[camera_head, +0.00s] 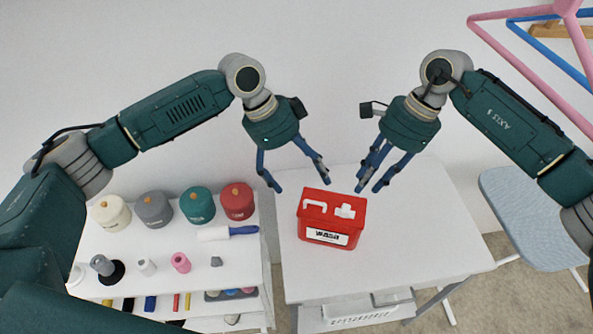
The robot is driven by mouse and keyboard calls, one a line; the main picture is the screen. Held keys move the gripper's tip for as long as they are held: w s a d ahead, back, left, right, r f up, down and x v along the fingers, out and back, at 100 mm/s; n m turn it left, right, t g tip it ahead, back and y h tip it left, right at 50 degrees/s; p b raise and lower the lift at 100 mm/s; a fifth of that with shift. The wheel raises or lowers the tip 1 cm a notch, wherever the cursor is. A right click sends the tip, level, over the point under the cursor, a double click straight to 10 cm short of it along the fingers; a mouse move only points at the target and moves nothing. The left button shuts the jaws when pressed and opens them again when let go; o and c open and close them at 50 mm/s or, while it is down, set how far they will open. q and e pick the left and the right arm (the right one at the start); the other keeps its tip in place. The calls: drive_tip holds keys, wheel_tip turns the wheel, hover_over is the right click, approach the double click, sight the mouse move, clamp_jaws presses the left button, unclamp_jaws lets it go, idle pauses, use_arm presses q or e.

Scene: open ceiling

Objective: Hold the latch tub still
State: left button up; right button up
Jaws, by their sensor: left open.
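The latch tub (331,237) is a red box with a white front label, standing upright on the white table. Its red top carries white fittings. My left gripper (300,186) is open and empty above the tub's left back side, its two blue fingers spread apart. My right gripper (368,190) is above and just right of the tub's back right corner. Its blue fingers show a gap at the tips and hold nothing. Neither gripper visibly touches the tub.
The white table (430,240) is clear around the tub. A white shelf unit on the left holds several spools, including a red one (237,201), and a blue-handled roller (228,232). Pink and blue bars hang at upper right.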

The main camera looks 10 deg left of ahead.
use_arm(q)
drive_tip(key=shift+m, duration=0.7)
drive_tip(key=x, duration=0.3)
drive_tip(key=a+x, duration=0.1)
drive_tip(key=x, duration=0.3)
drive_tip(key=s+x, duration=0.1)
drive_tip(key=x, duration=0.2)
drive_tip(key=shift+a+f, duration=0.1)
drive_tip(key=shift+f, duration=0.35)
